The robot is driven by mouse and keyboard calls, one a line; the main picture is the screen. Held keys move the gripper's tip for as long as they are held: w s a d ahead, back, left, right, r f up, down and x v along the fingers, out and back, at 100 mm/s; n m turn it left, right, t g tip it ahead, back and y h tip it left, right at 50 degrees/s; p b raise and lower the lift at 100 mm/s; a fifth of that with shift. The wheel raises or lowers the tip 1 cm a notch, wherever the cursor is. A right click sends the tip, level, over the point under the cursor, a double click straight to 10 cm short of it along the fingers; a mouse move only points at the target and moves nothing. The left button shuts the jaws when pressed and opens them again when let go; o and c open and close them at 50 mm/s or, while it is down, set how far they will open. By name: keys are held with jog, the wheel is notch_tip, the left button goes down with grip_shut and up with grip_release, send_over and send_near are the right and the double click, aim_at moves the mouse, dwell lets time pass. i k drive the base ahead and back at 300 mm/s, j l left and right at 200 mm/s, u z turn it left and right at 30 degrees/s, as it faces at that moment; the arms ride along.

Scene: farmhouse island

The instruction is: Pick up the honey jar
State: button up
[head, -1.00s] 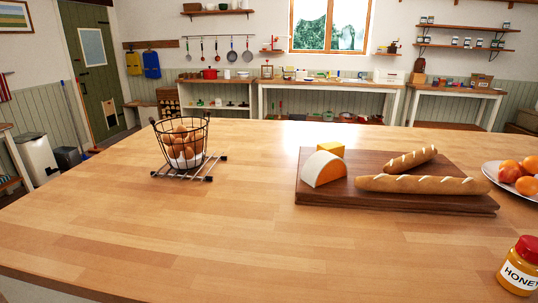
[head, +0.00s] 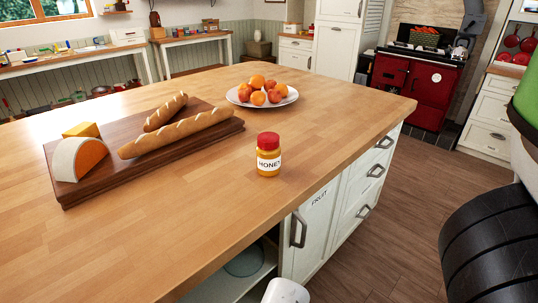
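The honey jar (head: 268,155) stands upright on the wooden island top (head: 330,140), close to its right front edge. It is a small amber jar with a red lid and a white label reading HONEY. Nothing touches it.
Left of the jar lies a dark board (head: 105,188) with two loaves (head: 178,133) and cheese (head: 80,158). Behind the jar is a plate of fruit (head: 262,93). Below the edge are handled drawers (head: 362,190) and an open shelf (head: 250,275). Wooden floor is clear at right.

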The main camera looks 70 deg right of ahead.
aim_at(268, 163)
jog(key=z, duration=0.7)
